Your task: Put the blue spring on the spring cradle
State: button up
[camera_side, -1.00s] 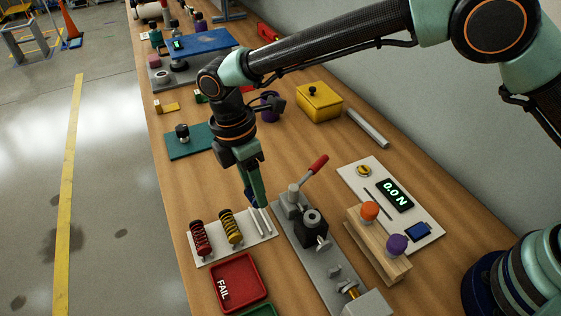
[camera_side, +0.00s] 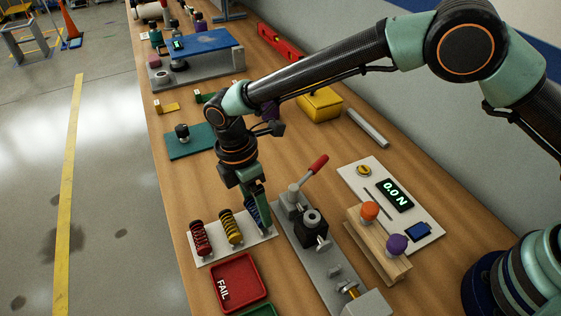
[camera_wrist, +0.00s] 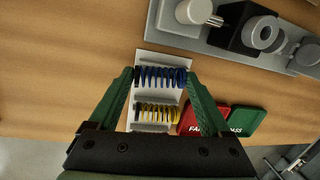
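The blue spring (camera_side: 252,212) is between the fingers of my gripper (camera_side: 259,222) in the side view, partly hidden by the near finger. In the wrist view the blue spring (camera_wrist: 160,77) lies crosswise, with the green fingertips of my gripper (camera_wrist: 161,75) against its two ends. My gripper is shut on it. The spring is over the white spring cradle (camera_side: 222,250), at the end away from the red spring (camera_side: 200,239). Whether it rests on the cradle or is slightly above it, I cannot tell. The yellow spring (camera_side: 230,228) lies beside it on the cradle.
A grey fixture with a red lever (camera_side: 318,164) stands close to the right of the gripper. A red FAIL tray (camera_side: 245,275) is in front of the cradle.

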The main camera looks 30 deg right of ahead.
notch_tip(320, 180, up, 12)
jog(key=w+f, duration=0.1)
jog(key=w, duration=0.1)
jog(key=w+d+r+m+t+y, duration=0.1)
jog(key=w+d+r+m, duration=0.1)
jog(key=d+r+m, duration=0.35)
jog(key=s+d+r+m+t+y, duration=0.1)
jog(key=d+r+m, duration=0.1)
jog(key=d+r, duration=0.3)
jog(key=s+d+r+m+t, duration=0.1)
jog(key=d+r+m, duration=0.15)
jog(key=d, duration=0.55)
jog(key=s+d+f+m+t, duration=0.1)
jog(key=s+d+m+t, duration=0.3)
jog(key=s+d+m, duration=0.5)
jog(key=s+d, duration=0.1)
jog(key=d, duration=0.4)
jog(key=shift+s+h, duration=0.15)
jog(key=shift+h, duration=0.15)
jog(key=shift+s+d+f+m, duration=0.15)
jog(key=shift+s+f+m, duration=0.05)
jog(key=shift+f+m, duration=0.1)
jog(key=shift+c, duration=0.7)
